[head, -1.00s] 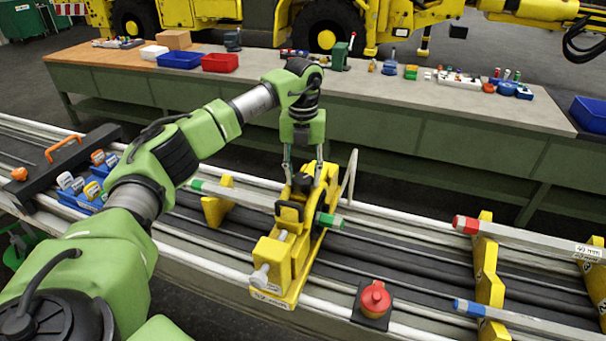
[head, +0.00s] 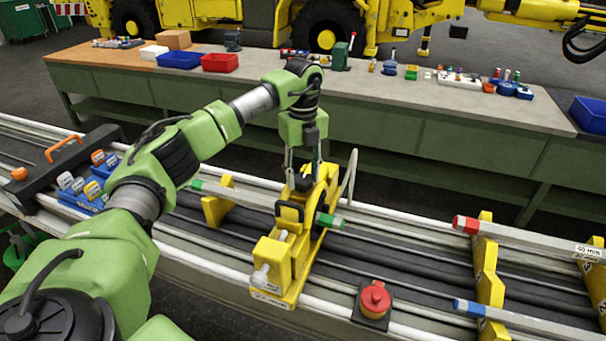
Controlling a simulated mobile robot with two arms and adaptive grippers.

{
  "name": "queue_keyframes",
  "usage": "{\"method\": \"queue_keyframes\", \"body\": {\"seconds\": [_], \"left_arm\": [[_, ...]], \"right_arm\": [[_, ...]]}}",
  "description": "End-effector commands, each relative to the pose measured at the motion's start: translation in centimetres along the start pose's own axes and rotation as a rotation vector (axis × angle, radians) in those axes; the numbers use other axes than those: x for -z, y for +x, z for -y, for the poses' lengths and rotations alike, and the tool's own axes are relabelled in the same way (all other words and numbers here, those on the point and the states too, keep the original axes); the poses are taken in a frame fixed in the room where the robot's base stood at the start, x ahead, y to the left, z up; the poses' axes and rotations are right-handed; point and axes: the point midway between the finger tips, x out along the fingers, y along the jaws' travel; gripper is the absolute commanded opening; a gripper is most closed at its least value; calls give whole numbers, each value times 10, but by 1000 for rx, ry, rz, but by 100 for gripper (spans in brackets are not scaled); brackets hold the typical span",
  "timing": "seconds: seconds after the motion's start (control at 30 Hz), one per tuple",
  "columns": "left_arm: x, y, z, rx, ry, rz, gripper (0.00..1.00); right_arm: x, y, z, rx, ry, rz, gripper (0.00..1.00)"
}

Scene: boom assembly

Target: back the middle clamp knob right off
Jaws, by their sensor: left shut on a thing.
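A yellow clamp fixture (head: 270,254) stands on the rail bed in the middle, with a grey rod (head: 252,198) with green ends passing through it. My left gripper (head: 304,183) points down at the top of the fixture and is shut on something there. The fingertips sit at the clamp's top, and the knob between them is mostly hidden. A grey-white handle (head: 262,277) sticks out at the fixture's front. My right gripper does not show.
A red emergency-stop button (head: 375,298) sits to the right of the fixture. Rods with a red end (head: 466,225) and a blue end (head: 468,308) rest on yellow supports (head: 489,289) at the right. A black tray with orange handle (head: 64,148) is at the left. A workbench (head: 400,132) runs behind.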

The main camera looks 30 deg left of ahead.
Motion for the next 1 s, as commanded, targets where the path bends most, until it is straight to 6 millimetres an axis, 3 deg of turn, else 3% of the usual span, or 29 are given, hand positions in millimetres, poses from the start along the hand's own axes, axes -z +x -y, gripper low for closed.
{"method": "queue_keyframes", "body": {"seconds": [0.33,0.37,0.4,0.43,0.77,1.0], "left_arm": [[0,0,0,1,-6,0,16],[0,0,0,1,-6,0,42],[0,0,0,1,-6,0,53],[0,0,0,1,-6,0,55],[0,-1,0,1,-4,0,55],[0,-33,1,6,-3,1,55]], "right_arm": [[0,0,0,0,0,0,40],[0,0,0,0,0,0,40],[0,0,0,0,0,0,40],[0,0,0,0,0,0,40],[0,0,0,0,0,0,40],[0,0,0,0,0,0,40]]}}
